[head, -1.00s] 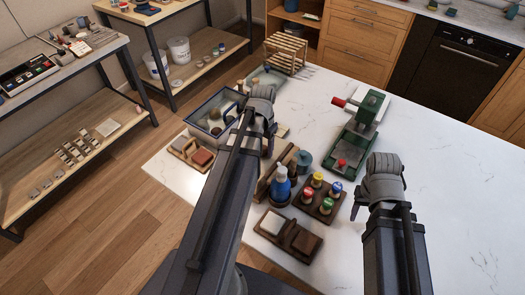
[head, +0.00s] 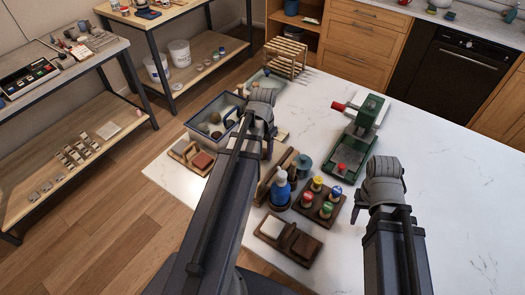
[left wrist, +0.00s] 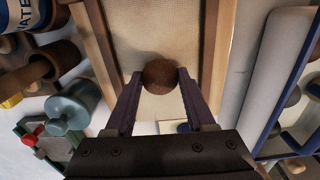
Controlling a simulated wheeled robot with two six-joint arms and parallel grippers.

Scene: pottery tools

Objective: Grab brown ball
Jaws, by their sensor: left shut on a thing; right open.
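The brown ball (left wrist: 160,76) is round and dark brown. In the left wrist view it sits between the tips of my left gripper (left wrist: 158,84), which is shut on it. Behind the ball is a pale cloth-like board with a wooden frame (left wrist: 214,60). In the head view my left wrist is beside the blue-rimmed tray, and my left arm hides the ball. My right gripper (head: 358,208) is open and empty, to the right of the rack of coloured-top jars.
The blue-rimmed tray (head: 197,127) holds several small items. A blue bottle (head: 281,188), a jar rack (head: 326,213) and a wooden two-block holder (head: 289,250) stand near the front. A green press (head: 352,150) stands farther back. The table's right side is clear.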

